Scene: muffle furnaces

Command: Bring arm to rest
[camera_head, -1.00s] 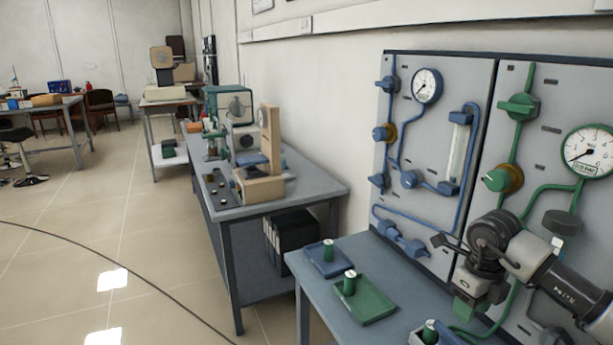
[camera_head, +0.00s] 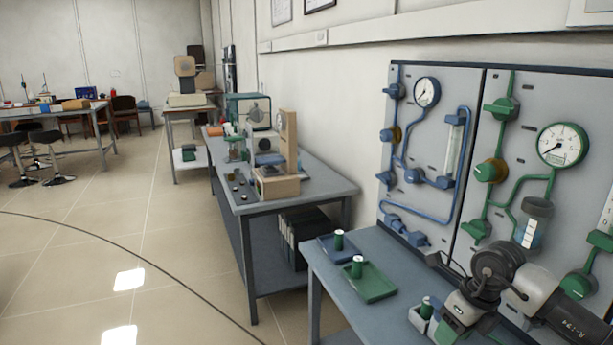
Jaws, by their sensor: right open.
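My right arm comes in from the lower right, in front of the gas panel and over the near bench. My right gripper (camera_head: 478,277) is open and empty, with dark fingers spread apart around the dark round wrist part. It appears above the bench's right end, apart from the panel's fittings. Whether it touches anything is hard to tell. My left gripper is not in view.
The near bench (camera_head: 360,250) holds a blue tray (camera_head: 330,252) and a green tray (camera_head: 372,285), each with a green cylinder. A panel (camera_head: 470,85) with gauges, valves and pipes stands behind. Another bench (camera_head: 315,190) carries equipment. The floor at left is mostly clear, with a cable.

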